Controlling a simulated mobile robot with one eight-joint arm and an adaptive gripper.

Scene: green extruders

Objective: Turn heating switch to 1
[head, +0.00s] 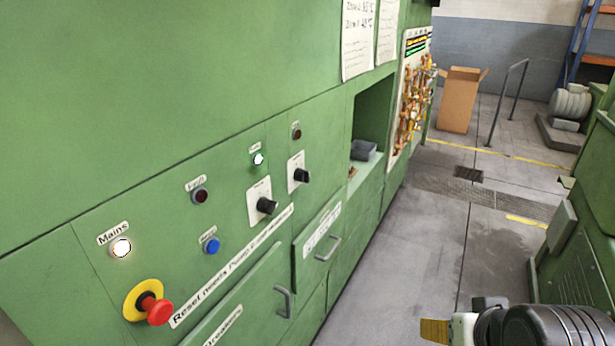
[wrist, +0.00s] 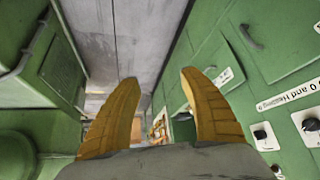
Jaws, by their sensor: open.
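Two black rotary knobs on white plates sit on the green panel. The nearer knob (head: 266,206) and the farther knob (head: 301,175) are both in the head view. Their plate labels are too small to read, so I cannot tell which is heating. In the wrist view they show at the right edge, the farther knob (wrist: 260,134) and the nearer knob (wrist: 311,125). My gripper (wrist: 160,76) is open and empty, its two yellow fingers wide apart. In the head view a yellow finger (head: 435,330) shows at the bottom right, well away from the knobs.
A red emergency button (head: 155,309), a lit Mains lamp (head: 120,247) and a blue button (head: 211,245) share the panel. Drawer handles (head: 328,249) stick out below. Green machinery (head: 580,270) stands on the right. The grey aisle floor (head: 430,240) between is clear.

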